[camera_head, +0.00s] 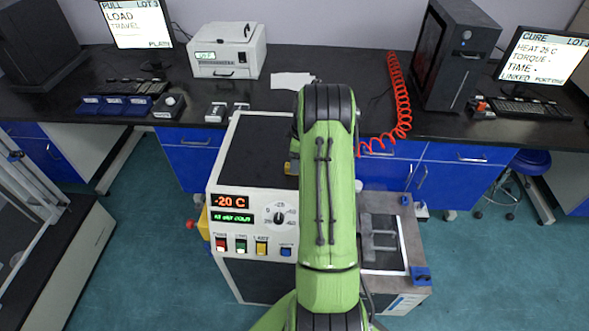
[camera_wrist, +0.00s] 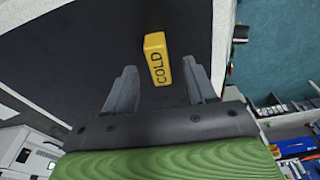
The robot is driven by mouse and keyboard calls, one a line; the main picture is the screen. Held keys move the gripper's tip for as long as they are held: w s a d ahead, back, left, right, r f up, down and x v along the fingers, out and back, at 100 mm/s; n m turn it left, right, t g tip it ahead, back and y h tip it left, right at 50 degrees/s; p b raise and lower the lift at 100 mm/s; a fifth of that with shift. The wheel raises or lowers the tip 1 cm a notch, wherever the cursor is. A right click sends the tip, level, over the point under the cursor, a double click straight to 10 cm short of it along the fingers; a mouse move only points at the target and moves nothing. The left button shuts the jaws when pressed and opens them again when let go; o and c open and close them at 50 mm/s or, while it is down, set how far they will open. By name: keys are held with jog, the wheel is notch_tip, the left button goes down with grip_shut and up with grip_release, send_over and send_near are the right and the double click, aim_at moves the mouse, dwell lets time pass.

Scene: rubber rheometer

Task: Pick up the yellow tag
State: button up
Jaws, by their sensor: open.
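The yellow tag (camera_wrist: 157,60) is a small block with the dark word COLD on it. In the wrist view it lies on a dark top surface (camera_wrist: 85,45), close to that surface's edge. My gripper (camera_wrist: 160,80) is open, with one grey finger to each side of the tag. The tag shows between and somewhat beyond the fingertips; no contact with it shows. In the head view a bit of the tag (camera_head: 291,167) shows at the left side of my green arm, on the machine's dark top. The arm hides my gripper there.
The white machine (camera_head: 228,225) has a -20 C display, a knob and coloured buttons. A grey fixture (camera_head: 378,240) stands to its right. Behind, a dark bench (camera_head: 345,98) holds a white instrument (camera_head: 226,50), a black computer tower (camera_head: 455,55), monitors and a red coiled hose (camera_head: 400,100).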

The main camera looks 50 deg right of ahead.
jog(key=shift+w+f, duration=0.2)
jog(key=shift+f, duration=0.8)
jog(key=shift+a+r, duration=0.1)
grip_shut()
